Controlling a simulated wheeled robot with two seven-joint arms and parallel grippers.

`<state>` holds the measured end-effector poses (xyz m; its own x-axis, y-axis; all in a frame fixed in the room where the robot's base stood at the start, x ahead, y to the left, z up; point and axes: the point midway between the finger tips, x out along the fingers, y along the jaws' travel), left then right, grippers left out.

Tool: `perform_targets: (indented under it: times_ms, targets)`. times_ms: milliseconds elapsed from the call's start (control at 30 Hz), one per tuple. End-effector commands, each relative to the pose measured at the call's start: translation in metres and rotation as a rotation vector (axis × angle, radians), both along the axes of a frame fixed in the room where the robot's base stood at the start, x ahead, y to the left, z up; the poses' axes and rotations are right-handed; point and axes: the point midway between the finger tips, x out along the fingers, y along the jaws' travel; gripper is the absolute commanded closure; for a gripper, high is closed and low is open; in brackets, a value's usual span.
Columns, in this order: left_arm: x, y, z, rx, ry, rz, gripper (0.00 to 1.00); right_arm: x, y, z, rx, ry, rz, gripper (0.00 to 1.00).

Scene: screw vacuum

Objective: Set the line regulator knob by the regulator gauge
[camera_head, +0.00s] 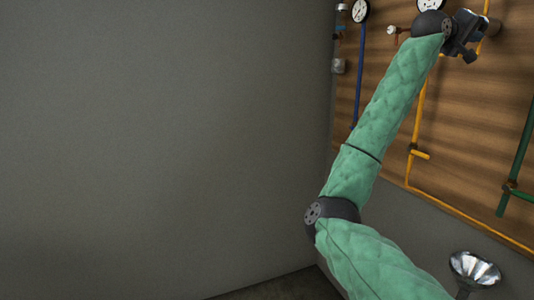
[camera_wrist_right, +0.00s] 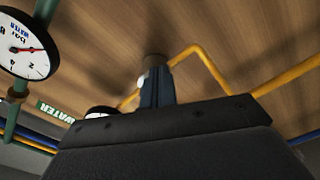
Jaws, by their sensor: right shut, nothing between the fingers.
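My right gripper (camera_head: 468,36) is at the upper right of the head view, close to the wooden panel. In the right wrist view its narrow dark fingers (camera_wrist_right: 157,88) are together with nothing between them. A white gauge (camera_head: 430,4) is partly cut off at the top edge. Another gauge (camera_wrist_right: 99,112) is mostly hidden behind the gripper body. My left gripper is out of view.
The wooden panel (camera_head: 462,140) carries yellow pipes (camera_head: 418,115), a blue pipe (camera_head: 360,80) and a green pipe (camera_head: 519,155). A water gauge (camera_wrist_right: 24,45) with a red needle is close at left in the wrist view. A metal lamp (camera_head: 474,268) stands lower right.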

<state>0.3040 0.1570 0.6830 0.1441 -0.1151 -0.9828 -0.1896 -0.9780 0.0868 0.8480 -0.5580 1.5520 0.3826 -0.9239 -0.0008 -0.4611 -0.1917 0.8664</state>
Motion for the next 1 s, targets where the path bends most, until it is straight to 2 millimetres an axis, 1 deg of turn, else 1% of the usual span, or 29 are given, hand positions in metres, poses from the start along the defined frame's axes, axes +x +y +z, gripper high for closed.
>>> perform_targets:
  times_ms: [33,133,533,633,867,1000]
  targets:
    - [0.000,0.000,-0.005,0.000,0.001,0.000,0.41,-0.001,0.004,-0.002,0.000,-0.001,0.001,1.00]
    - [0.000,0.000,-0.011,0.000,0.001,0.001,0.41,-0.005,0.013,-0.003,0.000,-0.002,0.002,1.00]
    - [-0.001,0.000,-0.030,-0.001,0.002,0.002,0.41,-0.020,0.047,-0.002,0.000,-0.001,0.001,1.00]
    - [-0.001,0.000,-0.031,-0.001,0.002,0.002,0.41,-0.021,0.050,-0.001,0.000,0.000,-0.001,1.00]
    - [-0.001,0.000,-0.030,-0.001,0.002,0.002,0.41,-0.021,0.051,0.000,0.000,0.000,0.000,1.00]
    - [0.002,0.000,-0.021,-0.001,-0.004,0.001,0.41,-0.018,0.051,0.001,0.000,0.009,0.000,1.00]
